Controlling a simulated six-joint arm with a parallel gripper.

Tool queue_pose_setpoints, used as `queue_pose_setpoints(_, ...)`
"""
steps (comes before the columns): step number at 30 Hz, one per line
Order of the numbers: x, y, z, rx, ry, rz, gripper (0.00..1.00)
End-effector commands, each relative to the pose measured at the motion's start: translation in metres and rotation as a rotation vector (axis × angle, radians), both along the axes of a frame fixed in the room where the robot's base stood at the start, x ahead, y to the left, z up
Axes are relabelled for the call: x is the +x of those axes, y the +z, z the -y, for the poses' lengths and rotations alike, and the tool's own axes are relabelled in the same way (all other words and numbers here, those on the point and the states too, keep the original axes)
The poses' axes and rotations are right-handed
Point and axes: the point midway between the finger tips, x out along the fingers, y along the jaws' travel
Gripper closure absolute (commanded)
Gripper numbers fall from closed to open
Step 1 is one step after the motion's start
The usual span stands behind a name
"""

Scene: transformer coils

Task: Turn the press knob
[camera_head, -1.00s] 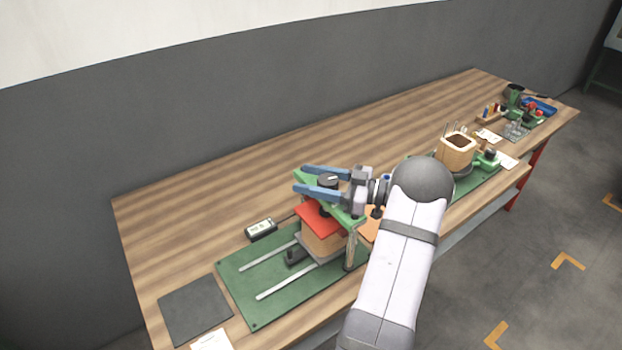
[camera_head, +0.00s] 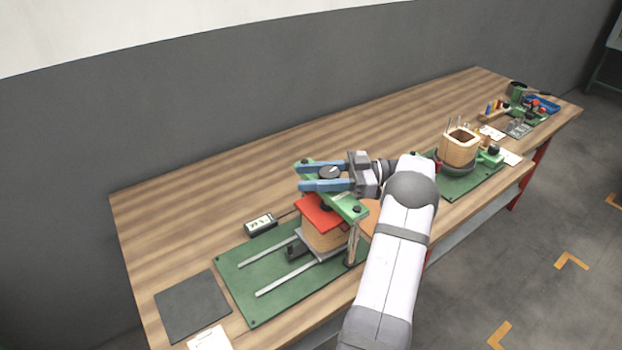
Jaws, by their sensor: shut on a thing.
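The press (camera_head: 348,207) has a green top beam and stands on a green base plate (camera_head: 262,285). The dark round press knob (camera_head: 330,172) sits on top of the beam. My gripper (camera_head: 322,175) reaches in from the right, with one blue finger on each side of the knob, shut on it. A red plate (camera_head: 319,214) lies under the beam on a tan wooden block (camera_head: 322,237). My fingers and wrist hide part of the beam.
A small display box (camera_head: 261,223) stands left of the press; its digits are too small to read. A dark mat (camera_head: 192,305) lies at front left. A wooden coil form (camera_head: 459,148) stands on the right. The back left tabletop is clear.

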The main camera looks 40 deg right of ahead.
Motion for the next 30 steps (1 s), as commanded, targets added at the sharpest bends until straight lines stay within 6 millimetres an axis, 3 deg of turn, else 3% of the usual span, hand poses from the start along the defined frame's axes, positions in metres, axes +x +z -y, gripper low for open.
queue_pose_setpoints(12,-0.001,0.001,0.000,-0.004,0.024,0.000,0.82)
queue_pose_setpoints(13,-0.001,0.001,0.000,-0.004,0.024,0.000,0.53)
queue_pose_setpoints(15,-0.001,0.001,0.000,-0.004,0.023,0.000,0.41)
queue_pose_setpoints(25,-0.001,0.002,0.000,-0.002,0.024,0.000,0.41)
queue_pose_setpoints(30,-0.001,0.013,0.000,-0.004,0.024,0.001,0.41)
